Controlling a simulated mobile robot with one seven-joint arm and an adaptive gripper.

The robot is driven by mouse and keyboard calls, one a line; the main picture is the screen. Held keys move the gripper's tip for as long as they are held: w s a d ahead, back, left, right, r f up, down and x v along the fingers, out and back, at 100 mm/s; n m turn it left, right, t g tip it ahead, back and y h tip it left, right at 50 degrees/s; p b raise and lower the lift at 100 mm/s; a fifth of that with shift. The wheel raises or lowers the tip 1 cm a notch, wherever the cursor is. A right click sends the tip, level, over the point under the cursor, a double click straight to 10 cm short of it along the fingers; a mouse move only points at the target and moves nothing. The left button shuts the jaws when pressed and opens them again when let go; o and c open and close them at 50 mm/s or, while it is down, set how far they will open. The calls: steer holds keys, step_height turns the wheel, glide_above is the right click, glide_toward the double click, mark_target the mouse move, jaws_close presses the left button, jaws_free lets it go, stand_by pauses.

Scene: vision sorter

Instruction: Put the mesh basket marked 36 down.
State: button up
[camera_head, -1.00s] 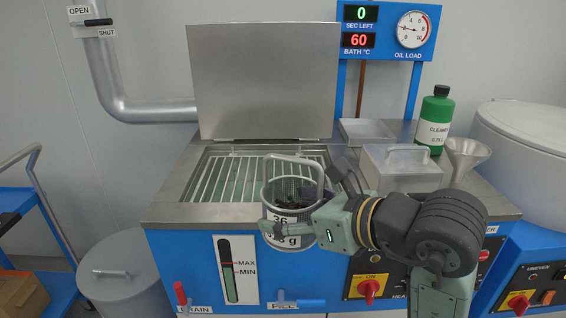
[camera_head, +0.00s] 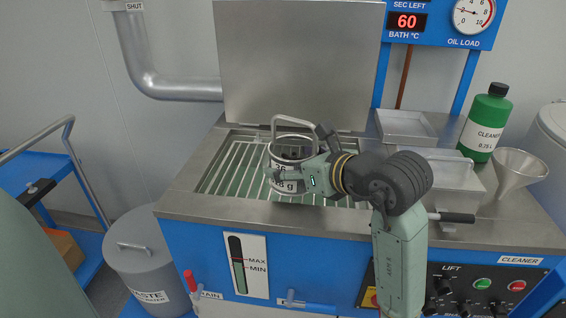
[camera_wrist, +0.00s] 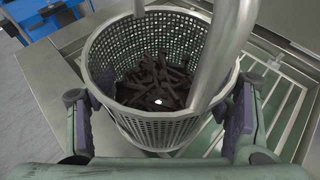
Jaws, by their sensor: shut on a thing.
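The mesh basket marked 36 (camera_head: 292,152) is a round metal basket with a tall loop handle and a white label. My gripper (camera_head: 292,178) is shut around its sides, and the basket is upright over the slatted rack of the open bath (camera_head: 228,170). In the wrist view the basket (camera_wrist: 160,125) holds several dark, stick-like pieces, and the gripper fingers (camera_wrist: 165,118) press on both sides. The rack's slats (camera_wrist: 285,110) show to the right of it. I cannot tell whether the basket's bottom touches the rack.
The raised lid (camera_head: 298,65) stands behind the bath. To the right are a shallow tray (camera_head: 405,125), a lidded metal box (camera_head: 450,175), a green cleaner bottle (camera_head: 486,125) and a funnel (camera_head: 520,170). A waste bin (camera_head: 145,255) stands at the left. Slats left of the basket are bare.

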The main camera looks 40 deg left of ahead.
mark_target(282, 156)
steer(key=a, duration=0.1)
steer(key=w+a, duration=0.1)
steer(key=a, duration=0.1)
steer(key=shift+w+a+p, duration=0.1)
steer(key=shift+a+p, duration=0.1)
steer(key=shift+p, duration=0.2)
steer(key=f, duration=0.2)
steer(key=shift+w+a+f+p, duration=0.1)
steer(key=shift+a+f+p, duration=0.15)
steer(key=shift+f+p, duration=0.15)
steer(key=shift+f, duration=0.45)
steer(key=shift+f, duration=0.15)
steer(key=o, duration=1.9)
